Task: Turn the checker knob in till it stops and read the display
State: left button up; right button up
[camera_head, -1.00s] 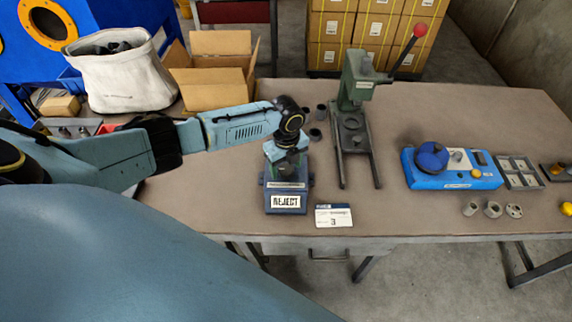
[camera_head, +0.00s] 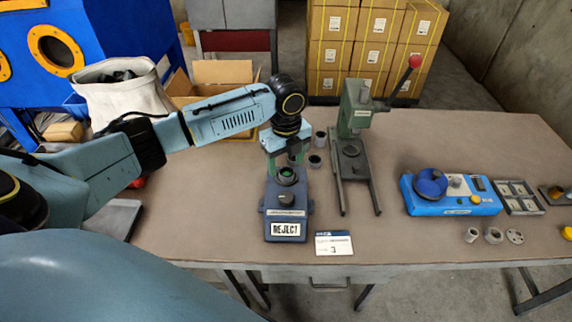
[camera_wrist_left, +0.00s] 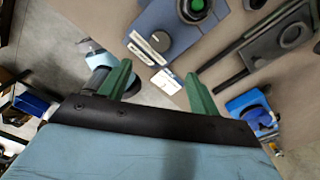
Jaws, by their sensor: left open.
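My left gripper (camera_head: 287,160) is open and empty, pointing down above the socket end, apart from the knob. In the left wrist view the green fingers (camera_wrist_left: 158,88) are spread wide with nothing between them, and the checker (camera_wrist_left: 180,32) shows beyond them. My right gripper is not in view.
A card marked 3 (camera_head: 333,243) lies right of the checker. A green lever press (camera_head: 355,115) stands behind it to the right, with small grey cups beside it. A blue device (camera_head: 450,195) and a compartment tray (camera_head: 520,197) are farther right. The table's front edge is near.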

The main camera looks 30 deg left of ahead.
aim_at(286, 196)
pick_arm(q)
notch_tip(286, 196, down, 14)
jog(key=n+b, duration=0.1)
jog(key=b, duration=0.2)
jog(key=n+b, duration=0.1)
jog(key=b, duration=0.3)
jog(key=shift+r+n, duration=0.2)
jog(key=shift+n, duration=0.1)
